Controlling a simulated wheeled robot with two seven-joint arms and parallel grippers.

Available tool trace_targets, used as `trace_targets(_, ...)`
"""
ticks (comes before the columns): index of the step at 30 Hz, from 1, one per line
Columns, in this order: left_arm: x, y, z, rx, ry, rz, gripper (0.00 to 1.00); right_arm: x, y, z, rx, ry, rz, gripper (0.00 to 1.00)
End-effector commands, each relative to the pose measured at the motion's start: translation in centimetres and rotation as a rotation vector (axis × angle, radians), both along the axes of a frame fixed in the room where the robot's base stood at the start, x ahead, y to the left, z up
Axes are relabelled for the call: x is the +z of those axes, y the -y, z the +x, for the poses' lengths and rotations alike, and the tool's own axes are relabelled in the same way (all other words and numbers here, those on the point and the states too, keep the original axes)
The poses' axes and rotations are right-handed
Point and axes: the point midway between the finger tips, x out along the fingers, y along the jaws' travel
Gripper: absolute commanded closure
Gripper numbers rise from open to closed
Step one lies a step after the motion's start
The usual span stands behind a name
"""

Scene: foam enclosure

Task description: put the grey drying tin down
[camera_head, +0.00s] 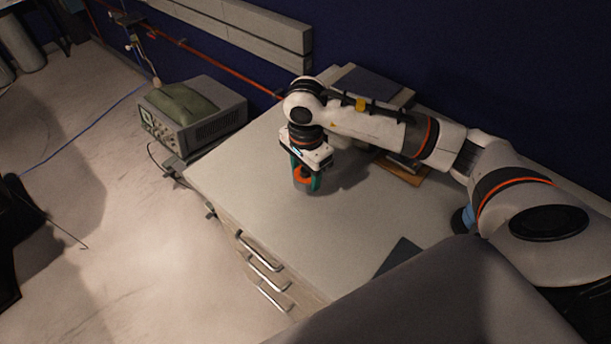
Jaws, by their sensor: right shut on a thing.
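My right gripper (306,180) points down over the left part of the white cabinet top (260,205). Its green fingers are shut on the grey drying tin (301,187), a small grey thing with an orange part showing between the fingers. The tin is at or just above the cabinet top; I cannot tell whether it touches. The fingers and wrist hide part of it. My left gripper is not in view.
A grey instrument (215,125) with a green cloth bag (184,103) on it stands left of the cabinet. Boxes and a brown board (405,174) lie behind my right arm. A dark flat thing (399,255) lies near the front. The middle of the top is clear.

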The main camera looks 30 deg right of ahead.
Motion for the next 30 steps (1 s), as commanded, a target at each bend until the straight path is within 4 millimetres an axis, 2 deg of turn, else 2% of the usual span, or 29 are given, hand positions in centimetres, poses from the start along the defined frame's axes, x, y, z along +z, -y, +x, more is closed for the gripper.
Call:
trace_targets(4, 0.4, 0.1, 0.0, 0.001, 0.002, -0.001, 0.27, -1.1, 0.0, -0.1, 0.001, -0.003, 0.0, 0.72)
trace_targets(9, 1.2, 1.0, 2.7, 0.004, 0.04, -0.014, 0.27, -3.5, 0.0, -0.1, 0.0, -0.004, 0.0, 0.72)
trace_targets(12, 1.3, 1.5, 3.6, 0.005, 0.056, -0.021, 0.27, -4.0, 0.0, 0.0, 0.001, 0.001, -0.001, 0.72)
trace_targets(21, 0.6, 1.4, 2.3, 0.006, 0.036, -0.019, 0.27, -4.4, 0.0, 0.0, 0.002, 0.001, -0.001, 0.72)
trace_targets(22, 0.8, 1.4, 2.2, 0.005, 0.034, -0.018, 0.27, -4.3, 0.0, 0.0, 0.001, 0.001, -0.001, 0.44)
trace_targets(24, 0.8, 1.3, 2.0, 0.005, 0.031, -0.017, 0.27, -4.2, 0.0, 0.0, 0.001, 0.001, -0.001, 0.32)
trace_targets(25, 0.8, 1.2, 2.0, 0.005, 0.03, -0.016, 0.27, -4.2, 0.0, 0.0, 0.001, 0.0, -0.001, 0.27)
trace_targets(30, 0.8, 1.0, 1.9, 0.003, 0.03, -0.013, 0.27, -4.2, 0.0, 0.0, 0.001, 0.001, -0.001, 0.27)
